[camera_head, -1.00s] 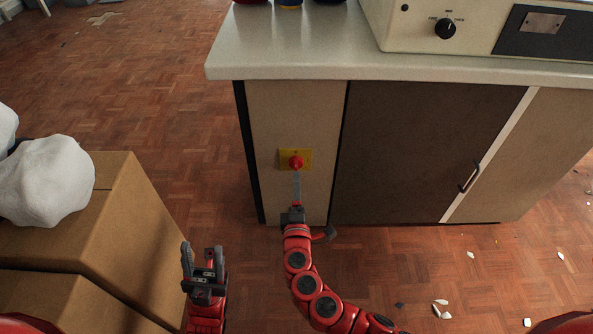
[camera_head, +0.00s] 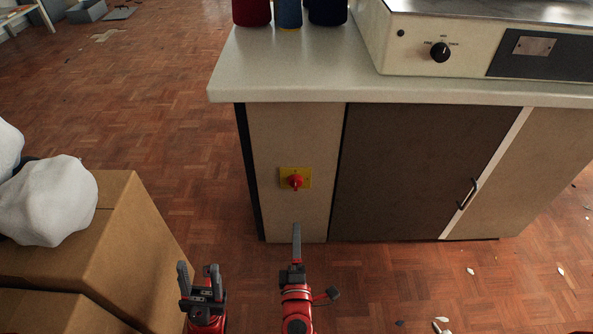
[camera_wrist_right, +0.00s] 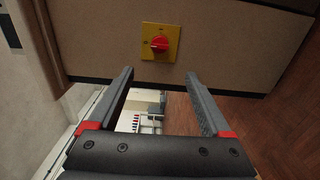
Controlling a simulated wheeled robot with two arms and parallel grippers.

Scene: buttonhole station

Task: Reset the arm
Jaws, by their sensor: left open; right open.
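My right gripper (camera_head: 296,245) is in front of the cabinet's narrow left panel, below the red rotary switch (camera_head: 295,181) on its yellow plate. In the right wrist view its two fingers (camera_wrist_right: 165,90) are spread apart with nothing between them. The red switch (camera_wrist_right: 159,44) shows beyond the fingertips there, apart from them. My left gripper (camera_head: 198,275) is at the lower left of the head view, its fingers apart and empty, beside the cardboard boxes.
Cardboard boxes (camera_head: 120,225) with a white lumpy bundle (camera_head: 48,200) on top stand at the left. The cabinet (camera_head: 400,175) has a worktop (camera_head: 290,65) carrying coloured cylinders and a machine (camera_head: 440,40). Pale fragments (camera_head: 437,327) lie on the parquet floor.

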